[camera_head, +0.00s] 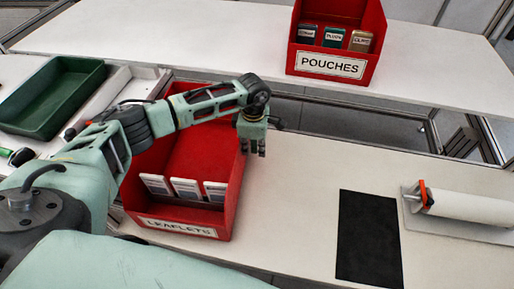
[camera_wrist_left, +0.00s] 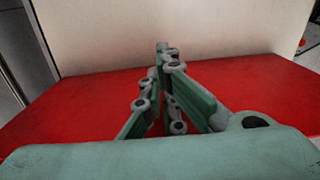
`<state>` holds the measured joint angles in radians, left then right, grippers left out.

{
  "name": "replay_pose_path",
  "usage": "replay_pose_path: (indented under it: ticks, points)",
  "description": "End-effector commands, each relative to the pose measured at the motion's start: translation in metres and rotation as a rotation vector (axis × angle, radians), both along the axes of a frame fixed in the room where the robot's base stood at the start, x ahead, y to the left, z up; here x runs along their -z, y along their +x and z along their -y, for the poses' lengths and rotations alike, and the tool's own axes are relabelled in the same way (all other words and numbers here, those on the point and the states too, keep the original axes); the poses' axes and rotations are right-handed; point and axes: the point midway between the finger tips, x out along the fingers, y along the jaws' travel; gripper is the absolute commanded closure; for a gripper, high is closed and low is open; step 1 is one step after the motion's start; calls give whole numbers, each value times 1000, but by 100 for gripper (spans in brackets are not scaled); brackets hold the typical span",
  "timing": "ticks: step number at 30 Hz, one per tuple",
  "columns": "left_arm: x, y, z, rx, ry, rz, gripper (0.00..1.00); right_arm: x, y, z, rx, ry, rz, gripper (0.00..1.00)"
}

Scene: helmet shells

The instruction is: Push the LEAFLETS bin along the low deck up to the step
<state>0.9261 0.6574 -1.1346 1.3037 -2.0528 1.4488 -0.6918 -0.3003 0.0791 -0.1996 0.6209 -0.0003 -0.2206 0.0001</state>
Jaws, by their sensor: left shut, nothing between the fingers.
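The red LEAFLETS bin (camera_head: 236,196) stands on the white low deck (camera_head: 290,205), its label facing the front and several white leaflet packs (camera_head: 186,188) inside. My left arm reaches across above the bin. My left gripper (camera_head: 254,153) points down with its fingers together and empty, at the bin's right wall. Whether it touches the wall I cannot tell. In the left wrist view the closed fingers (camera_wrist_left: 165,95) show in front of a red surface (camera_wrist_left: 75,100), with a pale surface beyond. My right gripper is not in view.
A red POUCHES bin (camera_head: 335,82) stands on the rear white surface (camera_head: 200,40). A green tray (camera_head: 55,95) is at the left. A black mat (camera_head: 369,237) and a white roll with an orange-red end (camera_head: 470,208) lie right of the bin, with bare deck between.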

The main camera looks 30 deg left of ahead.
Motion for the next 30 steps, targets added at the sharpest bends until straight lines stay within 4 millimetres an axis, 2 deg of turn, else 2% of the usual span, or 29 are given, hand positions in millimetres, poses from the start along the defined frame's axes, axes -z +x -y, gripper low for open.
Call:
replay_pose_path:
  ticks: [5, 12, 15, 30]
  points:
    - [1, 0, -1, -1, 1, 0, 100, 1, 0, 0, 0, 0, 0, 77]
    - [2, -11, -34, -4, 6, -2, 100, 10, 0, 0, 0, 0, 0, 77]
    - [2, -13, -41, -3, 5, -3, 100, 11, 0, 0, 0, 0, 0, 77]
    - [1, -13, -39, -3, 3, -2, 100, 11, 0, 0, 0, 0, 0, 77]
